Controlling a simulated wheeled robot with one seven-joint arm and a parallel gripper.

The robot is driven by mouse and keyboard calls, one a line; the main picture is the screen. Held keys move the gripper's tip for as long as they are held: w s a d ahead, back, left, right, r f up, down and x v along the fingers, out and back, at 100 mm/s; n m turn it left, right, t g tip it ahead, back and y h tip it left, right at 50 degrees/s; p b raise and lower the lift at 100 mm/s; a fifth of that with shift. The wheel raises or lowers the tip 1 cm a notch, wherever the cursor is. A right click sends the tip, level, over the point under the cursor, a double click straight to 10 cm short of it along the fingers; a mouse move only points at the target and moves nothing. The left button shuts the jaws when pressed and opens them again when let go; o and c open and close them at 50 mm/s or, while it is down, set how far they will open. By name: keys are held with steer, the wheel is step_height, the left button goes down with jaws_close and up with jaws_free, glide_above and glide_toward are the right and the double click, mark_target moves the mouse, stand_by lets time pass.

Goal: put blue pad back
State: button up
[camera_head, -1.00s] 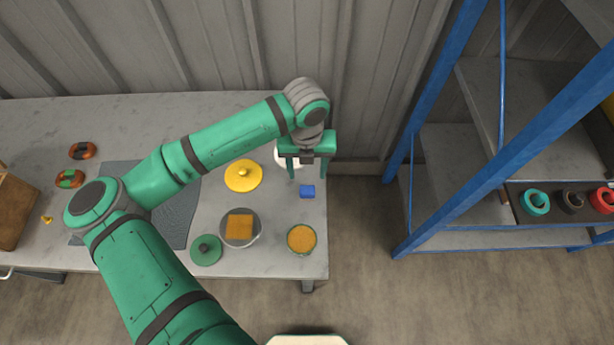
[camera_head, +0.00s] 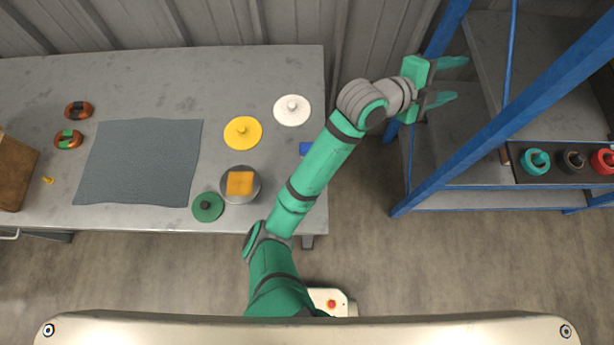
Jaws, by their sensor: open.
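A small blue block (camera_head: 305,148), the bluest thing on the table, lies at the table's right edge, partly hidden by my arm. My gripper (camera_head: 460,79) is open and empty, off the right side of the table in front of the blue-framed shelf. Its two fingers point right, well apart from the block.
The grey table (camera_head: 250,80) holds a slate mat (camera_head: 140,165), a yellow lid (camera_head: 243,133), a white lid (camera_head: 292,110), a green lid (camera_head: 207,207) and a round container (camera_head: 240,198). The blue-framed shelf (camera_head: 470,120) bears a dark tray (camera_head: 553,178) with teal, black and red rings.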

steer(key=s+a+f+n+t+y, duration=0.6)
steer(key=a+n, duration=0.3)
steer(key=n, duration=0.3)
steer(key=s+a+f+n+t+y, duration=0.4)
steer(key=s+a+f+n, duration=0.2)
steer(key=a+f+n, duration=0.45)
steer(key=s+a+n+y, duration=0.1)
steer(key=s+a, duration=0.3)
steer(key=s, duration=0.3)
steer(key=s+a+f+n+g+y, duration=0.1)
steer(key=s+a, duration=0.3)
steer(key=s, duration=0.3)
steer(key=s+a+n+y, duration=0.1)
steer(key=s+a, duration=0.3)
steer(key=s, duration=0.4)
steer(key=shift+f+g+y, duration=0.2)
steer(key=shift+g+y, duration=0.1)
